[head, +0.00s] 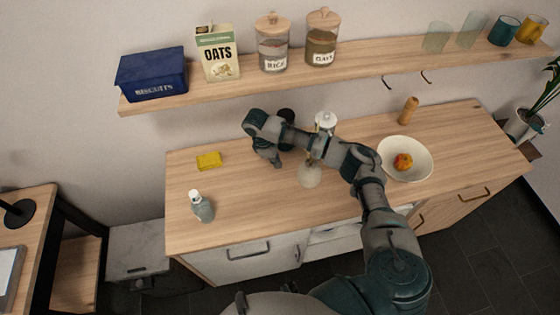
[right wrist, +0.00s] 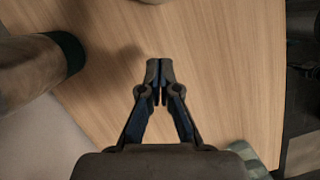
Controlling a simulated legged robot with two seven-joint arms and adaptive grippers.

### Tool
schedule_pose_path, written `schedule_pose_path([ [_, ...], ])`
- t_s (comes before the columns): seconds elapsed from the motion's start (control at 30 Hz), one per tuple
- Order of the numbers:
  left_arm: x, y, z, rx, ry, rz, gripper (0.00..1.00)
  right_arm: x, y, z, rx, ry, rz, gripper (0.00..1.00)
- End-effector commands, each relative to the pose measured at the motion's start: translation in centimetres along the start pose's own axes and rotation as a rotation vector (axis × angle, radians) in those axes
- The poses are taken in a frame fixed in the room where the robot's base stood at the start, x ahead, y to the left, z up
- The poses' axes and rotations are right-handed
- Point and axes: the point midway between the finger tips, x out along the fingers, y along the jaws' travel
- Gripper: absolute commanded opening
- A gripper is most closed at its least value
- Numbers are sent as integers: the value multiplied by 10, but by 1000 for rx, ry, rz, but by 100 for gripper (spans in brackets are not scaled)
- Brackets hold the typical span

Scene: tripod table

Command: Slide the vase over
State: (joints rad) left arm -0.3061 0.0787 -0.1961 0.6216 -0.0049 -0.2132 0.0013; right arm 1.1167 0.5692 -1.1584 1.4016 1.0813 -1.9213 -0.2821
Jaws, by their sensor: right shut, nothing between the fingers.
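A pale, rounded object (head: 310,176), which may be the vase, stands on the wooden counter. My right arm crosses over it and hides its upper part, so I cannot tell its full shape. My right gripper (head: 270,158) is beyond the arm's bend, to the left of this object and apart from it. In the right wrist view the right gripper (right wrist: 160,95) is shut and empty, with its fingers over bare wood. My left gripper is not in view.
A yellow sponge (head: 209,161) and a bottle (head: 202,207) are on the counter's left. A white-topped jug (head: 325,118) stands behind my arm. A bowl (head: 405,172) with fruit and a wooden mill (head: 408,110) are at right. A shelf (head: 370,72) runs above.

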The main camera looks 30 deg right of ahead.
Motion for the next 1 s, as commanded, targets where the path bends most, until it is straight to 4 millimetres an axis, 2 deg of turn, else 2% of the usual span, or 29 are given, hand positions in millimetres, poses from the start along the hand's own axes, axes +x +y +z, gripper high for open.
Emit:
schedule_pose_path([
  [0.4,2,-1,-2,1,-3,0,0,87,2,-1,1,-4,-3,0],
  [0.5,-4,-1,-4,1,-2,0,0,90,2,17,2,-4,0,0],
  [0.63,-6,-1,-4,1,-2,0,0,94,2,30,0,-3,-2,0],
  [1.0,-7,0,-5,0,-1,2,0,97,1,36,-1,-3,-2,0],
])
